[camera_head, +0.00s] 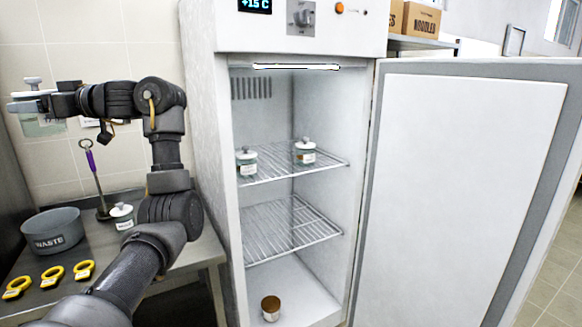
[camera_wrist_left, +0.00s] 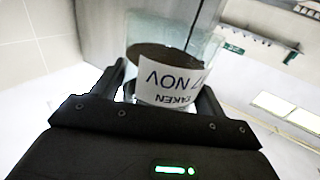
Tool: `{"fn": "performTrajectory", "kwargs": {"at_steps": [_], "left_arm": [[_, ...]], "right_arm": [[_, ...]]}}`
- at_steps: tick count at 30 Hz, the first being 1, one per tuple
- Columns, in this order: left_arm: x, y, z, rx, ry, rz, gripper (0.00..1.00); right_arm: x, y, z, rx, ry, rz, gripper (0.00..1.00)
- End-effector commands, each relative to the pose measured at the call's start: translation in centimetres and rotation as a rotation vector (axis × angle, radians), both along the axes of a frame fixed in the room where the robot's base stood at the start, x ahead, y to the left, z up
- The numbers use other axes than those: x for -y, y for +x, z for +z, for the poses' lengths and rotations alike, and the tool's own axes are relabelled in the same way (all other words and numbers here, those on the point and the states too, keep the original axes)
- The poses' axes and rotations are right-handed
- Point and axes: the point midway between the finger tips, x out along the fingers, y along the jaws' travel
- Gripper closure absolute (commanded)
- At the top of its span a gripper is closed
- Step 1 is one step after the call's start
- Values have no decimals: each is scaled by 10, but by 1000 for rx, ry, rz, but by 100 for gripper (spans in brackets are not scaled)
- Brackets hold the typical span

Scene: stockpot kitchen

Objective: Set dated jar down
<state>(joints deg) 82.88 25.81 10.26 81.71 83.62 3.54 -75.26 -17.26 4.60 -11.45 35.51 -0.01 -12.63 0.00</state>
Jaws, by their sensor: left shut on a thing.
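My left gripper (camera_head: 28,104) is at the far left of the head view, raised above the counter, and shut on the dated jar (camera_head: 42,127). The jar is clear with a pale knobbed lid. In the left wrist view the jar (camera_wrist_left: 165,62) sits between the fingers of the gripper (camera_wrist_left: 168,92), with dark contents and a white label (camera_wrist_left: 172,84) reading "TAKEN" and "7 NOV", upside down there. The jar touches no surface that I can see. My right gripper is not in view.
The fridge stands open, its door (camera_head: 465,190) swung right. Two lidded jars (camera_head: 246,162) (camera_head: 305,151) stand on the upper rack; the lower rack (camera_head: 290,228) is empty. The counter holds a WASTE tub (camera_head: 52,232), a lidded jar (camera_head: 121,217) and yellow-handled tools (camera_head: 52,276).

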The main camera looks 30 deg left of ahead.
Motion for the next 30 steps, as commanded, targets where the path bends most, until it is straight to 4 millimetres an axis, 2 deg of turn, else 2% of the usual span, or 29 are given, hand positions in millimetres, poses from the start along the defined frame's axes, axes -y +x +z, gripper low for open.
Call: {"fn": "performTrajectory", "kwargs": {"at_steps": [11,17,20,23,27,30], "left_arm": [[40,45,-17,-1,3,-116,65],[76,81,-42,-1,3,-240,65],[101,102,-64,-4,2,-334,65],[133,126,-97,-3,0,-466,65],[183,151,-158,-7,-1,-701,65],[214,159,-198,-6,0,-855,65]], "right_arm": [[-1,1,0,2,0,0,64],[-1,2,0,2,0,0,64],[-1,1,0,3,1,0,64],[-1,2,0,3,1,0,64],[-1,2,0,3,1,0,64],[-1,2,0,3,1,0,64]]}}
